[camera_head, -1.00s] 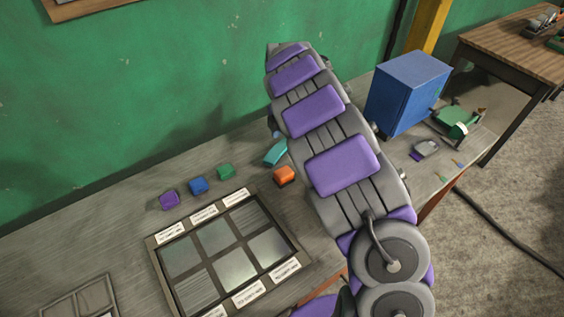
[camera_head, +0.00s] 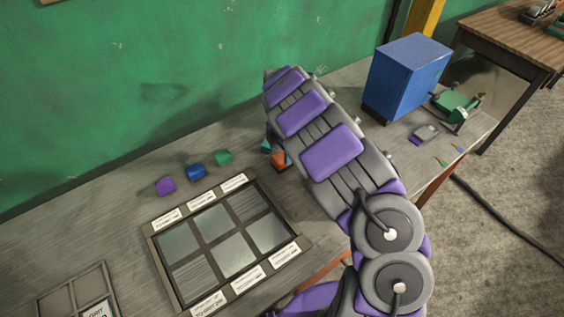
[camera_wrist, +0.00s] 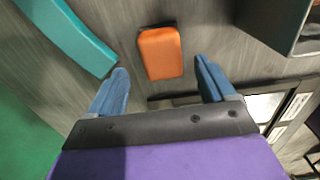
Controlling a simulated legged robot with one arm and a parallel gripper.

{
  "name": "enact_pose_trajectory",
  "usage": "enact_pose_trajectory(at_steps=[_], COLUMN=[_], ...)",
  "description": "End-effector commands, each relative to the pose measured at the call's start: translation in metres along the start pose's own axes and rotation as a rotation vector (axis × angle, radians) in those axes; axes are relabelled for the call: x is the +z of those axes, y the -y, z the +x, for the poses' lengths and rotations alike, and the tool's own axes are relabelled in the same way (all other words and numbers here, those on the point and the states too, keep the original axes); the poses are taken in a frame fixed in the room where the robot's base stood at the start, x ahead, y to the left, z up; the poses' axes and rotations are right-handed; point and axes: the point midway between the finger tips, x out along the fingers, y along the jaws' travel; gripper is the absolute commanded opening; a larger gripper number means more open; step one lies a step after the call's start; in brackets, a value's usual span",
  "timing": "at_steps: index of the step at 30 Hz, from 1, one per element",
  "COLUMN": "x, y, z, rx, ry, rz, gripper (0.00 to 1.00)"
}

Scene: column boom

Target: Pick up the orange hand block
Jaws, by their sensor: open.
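The orange hand block (camera_wrist: 160,53) lies on the bench in the wrist view, beyond my fingertips and roughly centred between them. My gripper (camera_wrist: 164,84) is open, with its two blue fingers apart and nothing between them. In the head view the orange block (camera_head: 280,160) shows in part at the left edge of my arm, which covers the rest. My gripper is mostly hidden behind the arm there. A teal piece (camera_wrist: 70,32) lies to the left of the orange block, close to my left finger in the wrist view.
Purple (camera_head: 166,186), blue (camera_head: 195,172) and green (camera_head: 223,157) blocks stand in a row at left. A labelled, sectioned tray (camera_head: 222,205) lies in front of them. A blue box (camera_head: 408,75) stands at right. The green wall (camera_head: 150,90) rises behind the bench.

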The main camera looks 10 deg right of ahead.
Motion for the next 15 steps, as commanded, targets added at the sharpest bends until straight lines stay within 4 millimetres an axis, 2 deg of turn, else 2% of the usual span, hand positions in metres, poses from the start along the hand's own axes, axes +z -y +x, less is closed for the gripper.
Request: enact_pose_trajectory(at_steps=[9, 15], x=[0.004, 0.004], y=[0.002, 0.002], z=[0.044, 0.046], rx=[-0.003, -0.001], ry=[-0.003, -0.001], rz=[0.0, 0.0], gripper=[0.83, 0.83])
